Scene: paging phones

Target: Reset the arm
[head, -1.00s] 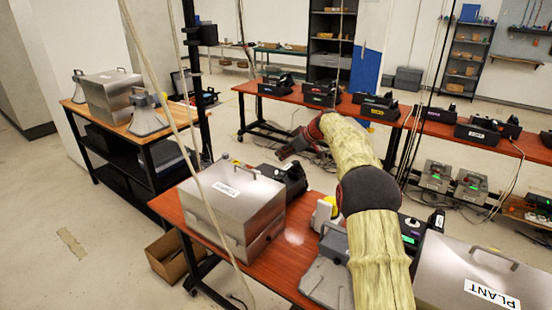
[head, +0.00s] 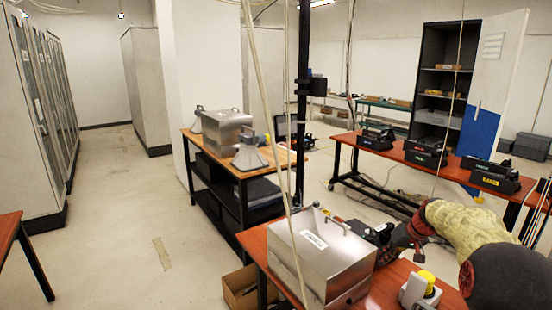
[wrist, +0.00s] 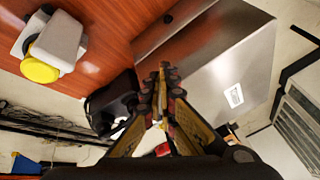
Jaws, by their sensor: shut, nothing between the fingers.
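My arm enters the head view from the lower right, and my gripper (head: 388,243) is low near the black phone (head: 368,232) and the steel box (head: 325,255). In the wrist view my gripper (wrist: 163,82) has its fingertips together, with nothing held between them. The black phone (wrist: 110,104) shows just left of the fingers, and the steel box (wrist: 215,75) lies to their right. Whether the fingers touch either one cannot be told.
A white device with a yellow top (head: 424,288) stands on the red-brown table, close to my arm. A wooden bench (head: 285,158) with grey horns stands further back. Grey cabinets (head: 35,110) line the left. Open floor (head: 125,230) lies between.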

